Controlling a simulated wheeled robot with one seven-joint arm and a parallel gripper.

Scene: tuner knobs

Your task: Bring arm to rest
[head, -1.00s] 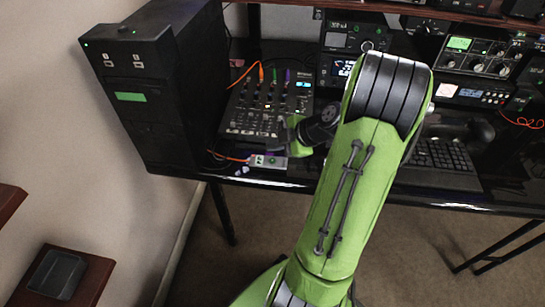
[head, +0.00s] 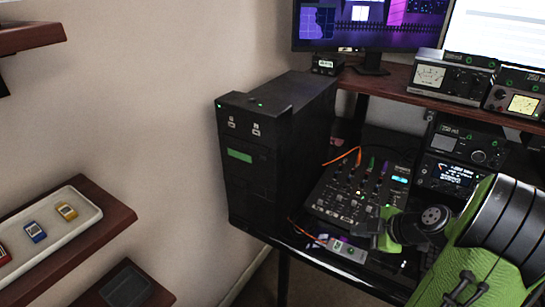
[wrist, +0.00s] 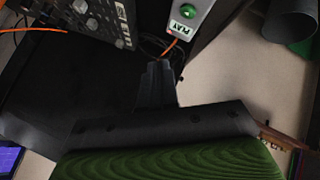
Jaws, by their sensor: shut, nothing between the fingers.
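My arm, green and black, enters the head view at the lower right. My gripper (head: 368,230) hangs over the front of the black desk, just beside the small grey box with a green button. In the wrist view my gripper's black fingers (wrist: 157,72) are together with nothing between them. The grey box, marked PLAY, shows there at the top (wrist: 190,14), apart from the fingertips. In the head view this box (head: 347,250) lies at the desk's front edge.
A mixer panel (head: 360,192) with knobs and cables lies behind my gripper. A black tower (head: 250,170) stands to its left. Radio units (head: 453,175) stand at the right, below a wooden shelf (head: 385,88). A tray (head: 50,235) with small coloured devices sits on a wall shelf at left.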

